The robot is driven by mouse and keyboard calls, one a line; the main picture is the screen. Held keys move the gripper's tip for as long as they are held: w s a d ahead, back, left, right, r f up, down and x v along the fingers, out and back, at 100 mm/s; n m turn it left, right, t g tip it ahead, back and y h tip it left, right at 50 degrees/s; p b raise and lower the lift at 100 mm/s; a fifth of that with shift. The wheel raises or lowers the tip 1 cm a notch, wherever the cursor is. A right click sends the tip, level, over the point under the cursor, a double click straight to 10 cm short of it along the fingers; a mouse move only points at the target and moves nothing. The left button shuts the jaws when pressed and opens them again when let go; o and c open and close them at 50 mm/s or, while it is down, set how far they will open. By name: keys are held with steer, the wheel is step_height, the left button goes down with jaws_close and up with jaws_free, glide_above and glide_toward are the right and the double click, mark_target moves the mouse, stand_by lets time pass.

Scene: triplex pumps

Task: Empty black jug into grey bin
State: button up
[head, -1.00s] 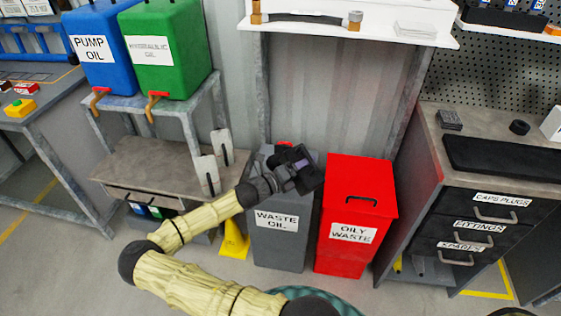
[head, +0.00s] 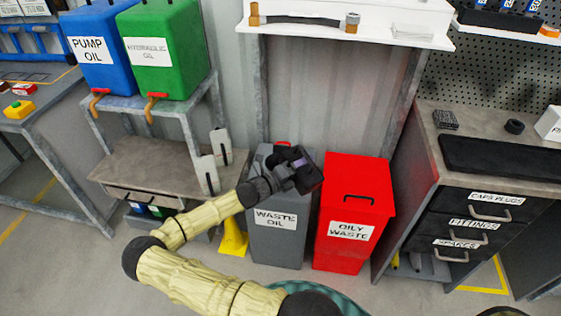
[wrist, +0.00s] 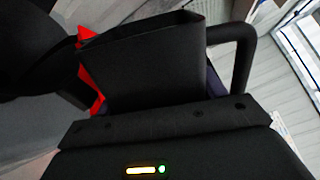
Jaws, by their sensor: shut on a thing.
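The grey bin (head: 277,247), labelled WASTE OIL, stands on the floor left of the red bin. My gripper (head: 303,174) is over the top of the grey bin. It is shut on the black jug (head: 296,155), which is hard to tell from the dark gripper in the head view. In the wrist view, black surfaces and a black curved bar (wrist: 243,55) fill the area ahead of the gripper body. The jug's mouth and exact tilt cannot be made out, and no liquid is visible. My gripper and the jug hide part of the bin's top.
The red OILY WASTE bin (head: 356,212) stands close at the right. A low bench (head: 130,165) with white upright containers (head: 221,147) is at the left. A white shelf (head: 345,30) hangs above, and a drawer cabinet (head: 487,218) stands farther right.

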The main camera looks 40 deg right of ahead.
steer(key=shift+r, duration=0.1)
steer(key=shift+w+a, duration=0.3)
steer(key=shift+a, duration=0.1)
steer(key=shift+w+a, duration=0.1)
steer(key=shift+w, duration=0.05)
steer(key=shift+s+d, duration=0.45)
steer(key=shift+d, duration=0.05)
steer(key=shift+w+a+n+p, duration=0.25)
steer(key=shift+n+p, duration=0.05)
steer(key=shift+s+d, duration=0.1)
steer(key=shift+d, duration=0.1)
steer(key=shift+w+a, duration=0.15)
steer(key=shift+w, duration=0.05)
steer(key=shift+p, duration=0.3)
steer(key=shift+w+r+n, duration=0.1)
steer(key=shift+w+n, duration=0.2)
steer(key=shift+w, duration=0.05)
